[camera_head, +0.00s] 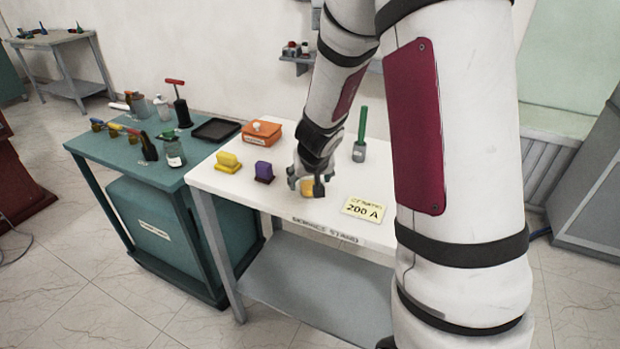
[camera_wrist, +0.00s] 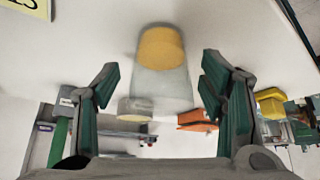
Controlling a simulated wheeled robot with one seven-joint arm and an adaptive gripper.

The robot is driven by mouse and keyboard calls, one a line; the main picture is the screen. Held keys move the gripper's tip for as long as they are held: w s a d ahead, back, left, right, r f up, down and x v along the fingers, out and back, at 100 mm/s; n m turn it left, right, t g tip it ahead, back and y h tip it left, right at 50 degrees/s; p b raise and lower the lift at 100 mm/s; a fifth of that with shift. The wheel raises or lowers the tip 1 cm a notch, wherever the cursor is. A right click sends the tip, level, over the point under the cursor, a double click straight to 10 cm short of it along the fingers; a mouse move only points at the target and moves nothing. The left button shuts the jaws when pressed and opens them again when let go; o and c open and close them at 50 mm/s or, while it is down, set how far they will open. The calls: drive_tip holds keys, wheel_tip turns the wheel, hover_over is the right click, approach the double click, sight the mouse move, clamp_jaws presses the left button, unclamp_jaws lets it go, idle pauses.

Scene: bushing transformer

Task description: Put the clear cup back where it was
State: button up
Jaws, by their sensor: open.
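The clear cup (camera_wrist: 166,88) shows in the wrist view as a see-through body with a yellow-orange part (camera_wrist: 162,48) at one end. It lies between my two spread fingers, with a visible gap on each side. My gripper (camera_wrist: 158,84) is open. In the head view my gripper (camera_head: 308,183) is low over the white table (camera_head: 232,189), near its front edge. A yellow-orange patch of the cup (camera_head: 314,190) shows there beside the fingers; the rest is hidden by them.
A yellow block (camera_head: 228,162) and a purple block (camera_head: 263,171) stand left of my gripper, with an orange box (camera_head: 262,132) behind. A green-handled tool (camera_head: 360,140) stands behind right. A "200 A" card (camera_head: 364,208) lies right. A teal cart (camera_head: 120,160) adjoins the table's left.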

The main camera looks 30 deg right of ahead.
drive_tip(key=shift+r, duration=0.15)
drive_tip(key=s+a+r+n+y+p, duration=0.1)
drive_tip(key=s+a+r+y+p, duration=0.15)
drive_tip(key=s+a+r, duration=0.4)
drive_tip(key=s+a+r+n+t+y+p, duration=0.1)
drive_tip(key=s+a+r+p, duration=0.2)
drive_tip(key=r, duration=0.7)
drive_tip(key=s+a+r+n+y+p, duration=0.1)
drive_tip(key=s+a+r+p, duration=0.2)
drive_tip(key=s+a+r, duration=0.35)
drive_tip(key=s+r+h, duration=0.1)
drive_tip(key=s+r, duration=0.2)
drive_tip(key=s, duration=0.6)
drive_tip(key=s+r+n+g+h, duration=0.1)
drive_tip(key=s+r, duration=0.3)
drive_tip(key=s, duration=0.4)
drive_tip(key=shift+s+d+n, duration=0.3)
drive_tip(key=shift+s+d, duration=0.05)
drive_tip(key=shift+d, duration=0.05)
